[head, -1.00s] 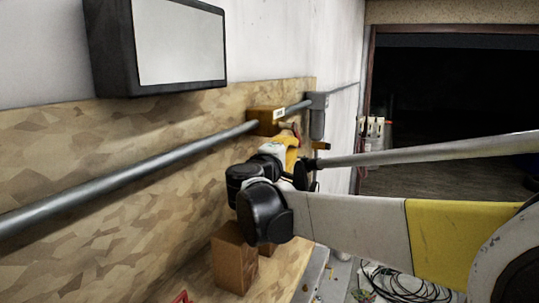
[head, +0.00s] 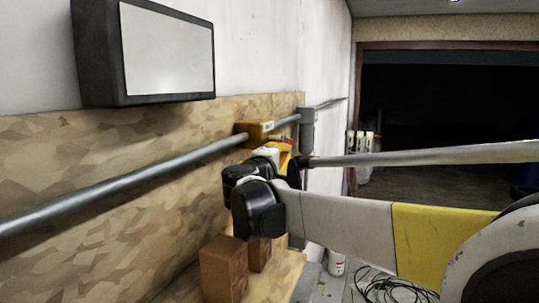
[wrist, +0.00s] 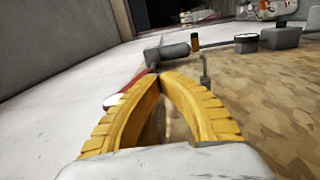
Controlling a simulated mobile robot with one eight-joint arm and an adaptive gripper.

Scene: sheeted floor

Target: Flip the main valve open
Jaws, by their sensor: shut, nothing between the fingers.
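A grey pipe (head: 130,180) runs along the wooden wall panel to a yellow-orange block (head: 256,132). A small red part, which looks like the valve handle (head: 284,140), shows just beyond the block. In the wrist view a red lever (wrist: 132,88) with a pale end lies just left of the fingertips, close to a grey cylindrical fitting (wrist: 172,51). My gripper (wrist: 160,78) is shut, its yellow fingertips meeting with nothing between them. Its tips are at or very near the lever; I cannot tell whether they touch. In the head view my wrist partly hides the gripper (head: 286,158).
Cardboard-brown boxes (head: 224,268) stand below my wrist. A dark-framed panel (head: 165,50) hangs on the wall above the pipe. Black cables (head: 385,285) lie on the floor at right. A dark doorway (head: 440,100) is at the back.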

